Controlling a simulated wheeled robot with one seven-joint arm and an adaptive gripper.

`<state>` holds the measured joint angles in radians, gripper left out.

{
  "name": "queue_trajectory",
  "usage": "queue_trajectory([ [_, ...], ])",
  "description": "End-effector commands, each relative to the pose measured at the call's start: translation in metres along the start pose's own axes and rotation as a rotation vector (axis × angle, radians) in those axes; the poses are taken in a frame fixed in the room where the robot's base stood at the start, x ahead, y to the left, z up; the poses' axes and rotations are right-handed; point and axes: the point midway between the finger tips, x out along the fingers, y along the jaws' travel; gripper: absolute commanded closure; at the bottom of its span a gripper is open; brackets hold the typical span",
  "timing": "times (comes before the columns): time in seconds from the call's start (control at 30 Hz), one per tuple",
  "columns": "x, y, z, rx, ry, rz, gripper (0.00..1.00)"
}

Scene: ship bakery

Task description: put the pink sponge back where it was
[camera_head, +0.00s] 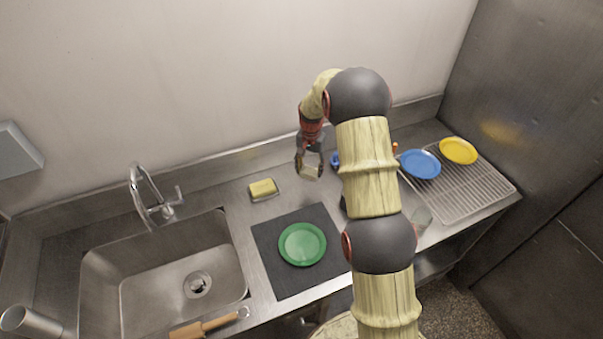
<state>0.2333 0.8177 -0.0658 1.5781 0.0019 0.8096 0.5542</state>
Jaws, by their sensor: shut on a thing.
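My gripper (309,168) is above the counter's back part, between the green plate and the back wall. It is shut on a small pale block (309,174), partly hidden by the fingers. The block looks beige here, and I cannot tell from this view whether it is the pink sponge. No clearly pink thing shows elsewhere, though my arm hides part of the counter.
A green plate (302,244) lies on a dark mat (272,260). The sink (160,285) with a tap (150,197) is at left. A brush-like tool (205,325) lies in front. A blue plate (420,164) and yellow plate (458,150) are on the rack (470,195) at right.

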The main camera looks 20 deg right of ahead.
Motion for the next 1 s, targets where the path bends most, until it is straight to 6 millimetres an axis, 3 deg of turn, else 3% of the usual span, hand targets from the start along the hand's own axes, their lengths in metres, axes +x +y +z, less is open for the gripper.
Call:
queue_trajectory([
  [0.47,0.055,-0.042,-0.038,0.0,0.0,0.0,0.72],
  [0.77,0.067,-0.05,-0.045,0.0,-0.001,0.0,0.72],
  [1.0,0.094,-0.05,-0.045,0.0,-0.001,0.001,0.72],
])
